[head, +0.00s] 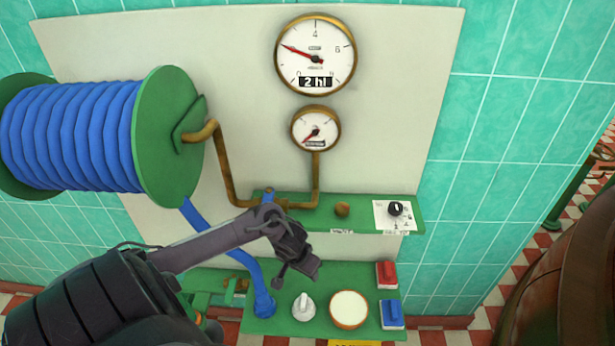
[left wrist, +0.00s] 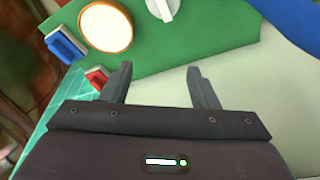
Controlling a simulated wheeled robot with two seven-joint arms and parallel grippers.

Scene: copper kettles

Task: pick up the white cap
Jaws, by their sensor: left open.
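The white cap (head: 348,309) looks like a round cream-white disc with a brass-coloured rim, set on the lower green panel (head: 325,275). It also shows near the top of the left wrist view (left wrist: 106,29). A white knob (head: 303,307) stands just left of it in the head view. My left gripper (head: 298,272) is open and empty, above the panel and up and left of the cap. In the left wrist view its fingers (left wrist: 159,80) are apart with nothing between them. My right gripper is not in view.
A red switch (head: 387,274) and a blue switch (head: 391,314) sit right of the cap. A blue hose (head: 262,297) meets the panel on the left. Above are an upper green shelf (head: 370,222) with a black knob (head: 395,208), a brass pipe, two gauges and a blue hose reel (head: 75,135).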

